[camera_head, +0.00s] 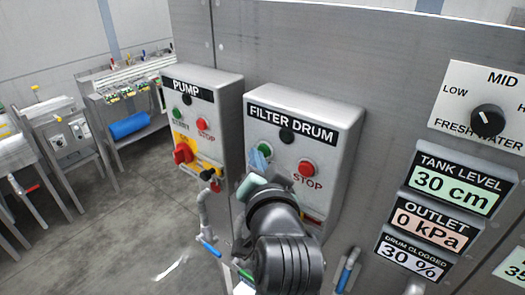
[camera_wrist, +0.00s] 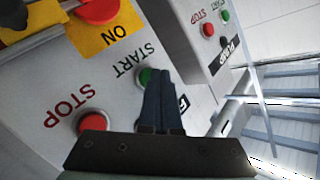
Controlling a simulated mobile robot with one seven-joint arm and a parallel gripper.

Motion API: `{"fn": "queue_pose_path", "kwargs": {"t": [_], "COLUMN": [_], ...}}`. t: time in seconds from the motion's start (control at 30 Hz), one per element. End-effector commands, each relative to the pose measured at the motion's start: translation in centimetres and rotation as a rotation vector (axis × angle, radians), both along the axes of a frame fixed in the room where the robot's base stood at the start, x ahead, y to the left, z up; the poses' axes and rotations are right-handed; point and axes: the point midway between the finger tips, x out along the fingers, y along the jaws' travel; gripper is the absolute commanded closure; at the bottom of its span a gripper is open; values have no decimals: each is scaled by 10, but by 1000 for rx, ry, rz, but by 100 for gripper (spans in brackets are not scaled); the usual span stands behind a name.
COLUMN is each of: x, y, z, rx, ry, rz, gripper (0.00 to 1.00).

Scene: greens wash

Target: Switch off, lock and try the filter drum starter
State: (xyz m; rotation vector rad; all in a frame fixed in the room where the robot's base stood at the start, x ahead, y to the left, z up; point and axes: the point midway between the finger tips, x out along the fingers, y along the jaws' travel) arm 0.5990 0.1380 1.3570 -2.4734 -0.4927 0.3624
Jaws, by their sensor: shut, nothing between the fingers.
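The grey FILTER DRUM starter box (camera_head: 335,125) is on the metal panel. Its round lamp (camera_head: 287,136) is dark. Its red STOP button (camera_head: 306,168) is right of my gripper, and also shows in the wrist view (camera_wrist: 92,122). My gripper (camera_head: 258,157) is shut and empty, fingertips at the START side. In the wrist view the fingertips (camera_wrist: 157,72) partly cover the green START button (camera_wrist: 144,77); I cannot tell whether they press it. A red switch handle (camera_wrist: 97,8) is on a yellow plate (camera_wrist: 107,35) reading ON. In the head view my arm hides most of this lower part.
The PUMP starter box (camera_head: 222,110) is close on the left, with its red rotary switch (camera_head: 183,153) and black knob (camera_head: 207,175). A pipe with a blue lever (camera_head: 210,248) is below. Display panels (camera_head: 455,183) are at right. Open floor (camera_head: 130,215) lies left.

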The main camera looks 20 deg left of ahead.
Motion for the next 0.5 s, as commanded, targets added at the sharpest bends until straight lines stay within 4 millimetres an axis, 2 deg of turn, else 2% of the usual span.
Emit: {"fn": "queue_pose_path", "kwargs": {"t": [0.5], "x": [6], "y": [-3], "z": [0], "rx": [1], "ry": [0], "rz": [-2], "gripper": [100]}}
